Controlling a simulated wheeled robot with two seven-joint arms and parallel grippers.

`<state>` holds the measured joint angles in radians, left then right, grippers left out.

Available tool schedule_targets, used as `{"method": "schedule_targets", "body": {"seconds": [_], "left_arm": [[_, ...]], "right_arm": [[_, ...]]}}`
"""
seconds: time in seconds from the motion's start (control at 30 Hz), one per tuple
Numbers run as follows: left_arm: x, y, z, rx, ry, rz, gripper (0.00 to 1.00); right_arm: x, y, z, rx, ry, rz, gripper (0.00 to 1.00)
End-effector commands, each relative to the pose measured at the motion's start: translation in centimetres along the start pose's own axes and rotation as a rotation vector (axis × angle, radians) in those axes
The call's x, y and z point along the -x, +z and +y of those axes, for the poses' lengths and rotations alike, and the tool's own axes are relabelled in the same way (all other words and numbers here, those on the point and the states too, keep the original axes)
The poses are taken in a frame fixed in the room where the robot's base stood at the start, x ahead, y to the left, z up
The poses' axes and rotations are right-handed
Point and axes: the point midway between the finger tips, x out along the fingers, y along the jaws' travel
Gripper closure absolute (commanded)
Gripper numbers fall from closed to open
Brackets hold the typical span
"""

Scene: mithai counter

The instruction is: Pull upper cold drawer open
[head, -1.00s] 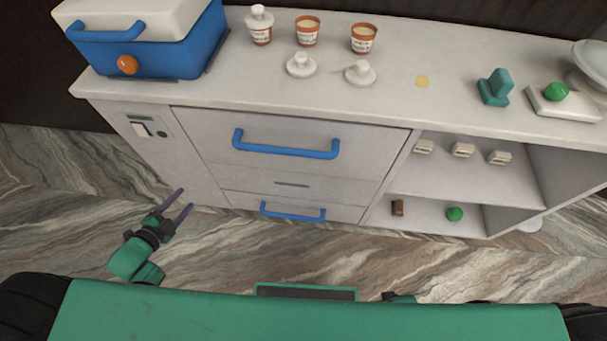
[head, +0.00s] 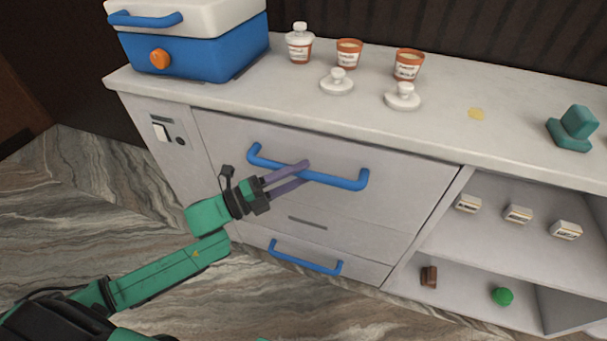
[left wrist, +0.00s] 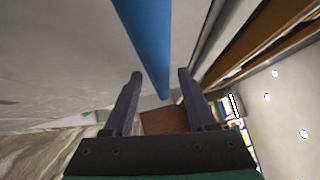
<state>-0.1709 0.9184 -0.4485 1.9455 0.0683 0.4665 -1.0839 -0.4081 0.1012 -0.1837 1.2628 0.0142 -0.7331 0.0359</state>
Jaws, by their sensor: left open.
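The upper cold drawer (head: 380,205) is a pale grey front in the counter, and it looks closed. Its blue bar handle (head: 345,182) runs across the upper part of the front. My left gripper (head: 308,171) is open at the middle of this handle, its two purple fingers one above and one below the bar in the head view. In the left wrist view the blue handle (left wrist: 150,45) runs between the spread fingers (left wrist: 160,80). Whether the fingers touch it I cannot tell. My right gripper does not show.
A lower drawer with a blue handle (head: 305,259) is below. Open shelves with small boxes (head: 518,213) are at the right. On the counter top (head: 250,103) stand a blue cool box (head: 205,45), cups (head: 408,64) and lids (head: 402,96). Floor in front is clear.

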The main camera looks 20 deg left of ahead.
Motion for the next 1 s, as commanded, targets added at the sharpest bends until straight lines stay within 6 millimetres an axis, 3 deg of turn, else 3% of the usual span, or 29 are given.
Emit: {"method": "schedule_targets", "body": {"seconds": [0.1, 0.37, 0.4, 0.53, 1.0], "left_arm": [[-1.24, 0.01, -0.06, -0.001, -0.001, 0.001, 0.43], [-1.5, -0.01, -0.01, 0.001, 0.001, 0.0, 0.43], [-1.49, -0.01, 0.0, 0.001, 0.001, 0.0, 0.51], [-1.48, -0.01, 0.0, 0.001, 0.001, 0.0, 1.0], [-1.45, -0.01, 0.05, 0.001, 0.002, 0.0, 1.0]], "right_arm": [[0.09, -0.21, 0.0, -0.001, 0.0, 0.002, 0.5], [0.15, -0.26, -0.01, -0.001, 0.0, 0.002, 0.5], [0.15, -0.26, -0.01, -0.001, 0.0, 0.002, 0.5], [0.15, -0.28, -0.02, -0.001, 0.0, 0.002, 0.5], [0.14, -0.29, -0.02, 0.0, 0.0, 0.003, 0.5]]}}
